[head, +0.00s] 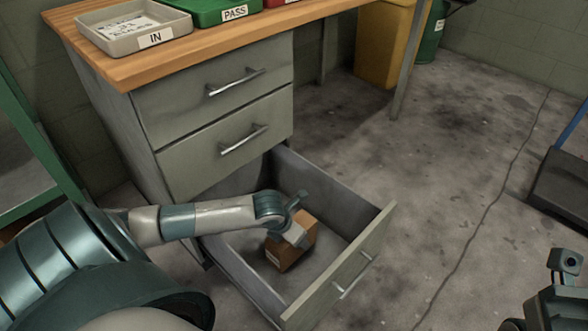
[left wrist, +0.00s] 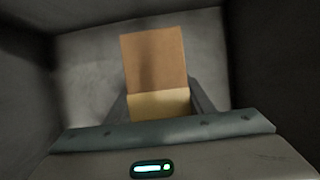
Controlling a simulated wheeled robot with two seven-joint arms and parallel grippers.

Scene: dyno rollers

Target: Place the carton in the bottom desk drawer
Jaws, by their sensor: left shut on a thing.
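The carton (head: 289,250) is a small brown box with a pale label on its side. It is inside the open bottom desk drawer (head: 361,257), within the drawer's walls. My left gripper (head: 297,222) reaches down into the drawer and is shut on the carton. In the left wrist view the carton (left wrist: 155,65) sits between the two fingers, with the grey drawer floor around it. I cannot tell whether its underside touches the floor. My right gripper (head: 566,269) is at the lower right edge of the head view, away from the desk; its jaw state is unclear.
Two closed drawers (head: 222,116) are above the open one. The wooden desktop (head: 120,72) holds a grey IN tray (head: 133,27) and a green PASS tray (head: 212,10). A yellow bin (head: 384,42) stands behind. The floor right of the drawer is clear.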

